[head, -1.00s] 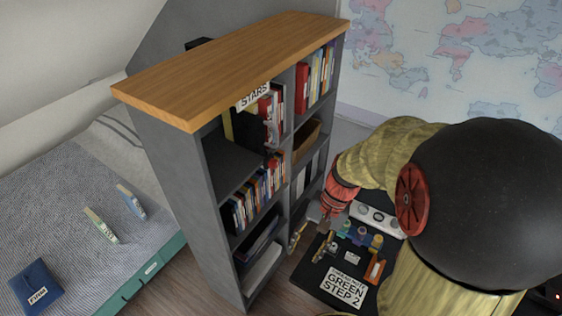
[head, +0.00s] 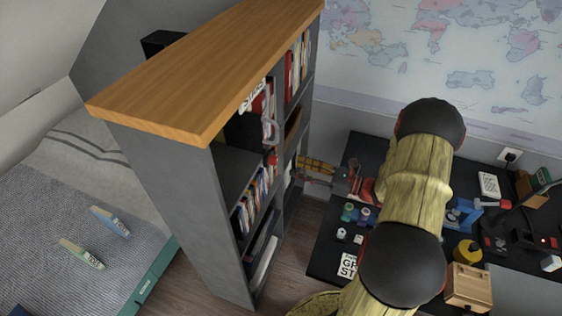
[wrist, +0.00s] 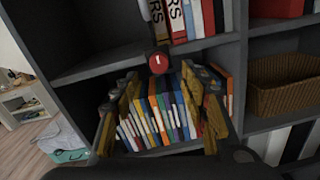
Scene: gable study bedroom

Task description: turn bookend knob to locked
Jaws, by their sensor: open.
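I cannot read any lock marking, and the bookend body is not clear. My gripper (wrist: 160,80) has its yellow-brown fingers spread apart, with a row of books seen between them. The fingertips lie just below and to either side of the knob in the picture; contact cannot be told. In the head view my gripper (head: 312,168) is at the open side of the grey bookcase (head: 185,190).
Several colourful books (wrist: 160,120) fill the shelf below the knob, and a wicker basket (wrist: 284,84) stands in the right compartment. A black desk (head: 325,250) with small objects lies below my arm. A bed (head: 80,215) is at the left.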

